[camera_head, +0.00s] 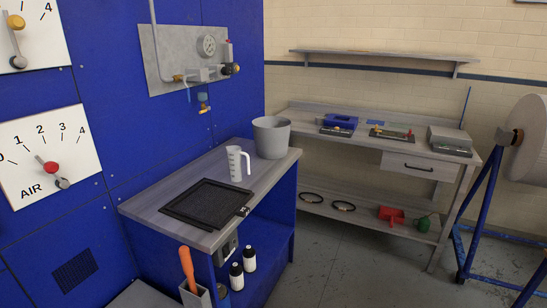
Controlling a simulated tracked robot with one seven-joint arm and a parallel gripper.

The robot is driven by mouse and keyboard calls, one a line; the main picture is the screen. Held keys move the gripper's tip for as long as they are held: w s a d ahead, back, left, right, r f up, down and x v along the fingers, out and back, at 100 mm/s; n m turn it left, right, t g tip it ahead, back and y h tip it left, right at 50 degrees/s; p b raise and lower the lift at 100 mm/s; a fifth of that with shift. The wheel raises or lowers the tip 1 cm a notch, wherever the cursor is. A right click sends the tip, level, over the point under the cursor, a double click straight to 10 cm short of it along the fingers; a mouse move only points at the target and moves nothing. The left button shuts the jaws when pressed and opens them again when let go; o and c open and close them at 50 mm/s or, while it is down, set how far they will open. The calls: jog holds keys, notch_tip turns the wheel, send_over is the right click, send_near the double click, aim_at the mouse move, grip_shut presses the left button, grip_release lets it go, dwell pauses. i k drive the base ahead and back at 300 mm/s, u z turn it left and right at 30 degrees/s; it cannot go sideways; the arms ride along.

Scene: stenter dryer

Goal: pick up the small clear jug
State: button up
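The small clear jug (236,163) stands upright on the grey top of the blue cabinet (165,205). It looks pale and translucent, with dark markings on its side and a handle on its right. A larger grey bucket (271,137) stands close behind it to the right. A black framed tray or mesh (206,203) lies flat in front of the jug to the left. My gripper is not in view.
A blue machine wall with dials (45,160) borders the cabinet on the left. Bottles (249,259) stand on its lower shelf, and an orange handle (187,268) sticks up in front. A workbench (350,145) and a roll on a blue stand (527,140) are on the right. Floor (350,270) is clear between.

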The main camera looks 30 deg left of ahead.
aim_at(234, 153)
jog(key=u, duration=0.05)
jog(key=i, duration=1.05)
jog(key=u, duration=0.95)
jog(key=i, duration=0.7)
jog(key=z, duration=5.05)
jog(key=k, duration=0.5)
jog(key=u, duration=5.65)
